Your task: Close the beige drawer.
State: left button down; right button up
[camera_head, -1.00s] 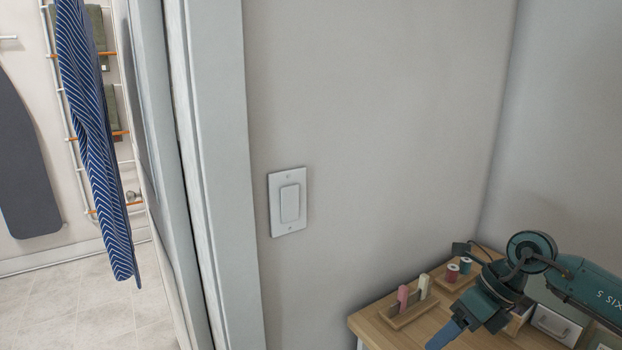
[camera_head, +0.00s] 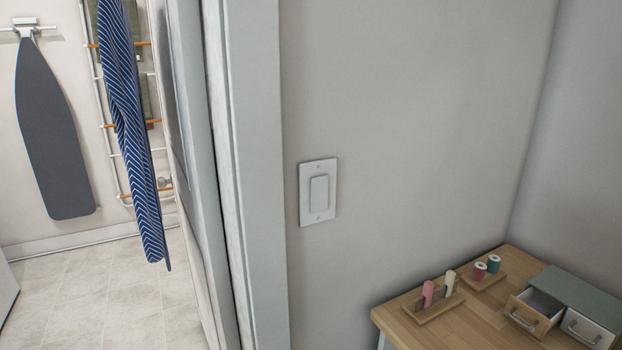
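The beige drawer (camera_head: 528,317) has a wooden front with a pale handle. It sits in a small desktop drawer unit (camera_head: 578,293) with a grey-green top, at the lower right. The drawer is pulled part way out, and its open inside shows behind the front. Neither of my grippers is in view, and nothing of my arms covers the drawer.
A white drawer (camera_head: 583,330) is beside the beige one. The wooden desk (camera_head: 410,312) also bears spool holders with pink and cream spools (camera_head: 428,293) and red and teal spools (camera_head: 480,270). A wall switch (camera_head: 318,192) and a doorway are to the left.

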aim_at(536, 324)
jog(key=z, duration=1.3)
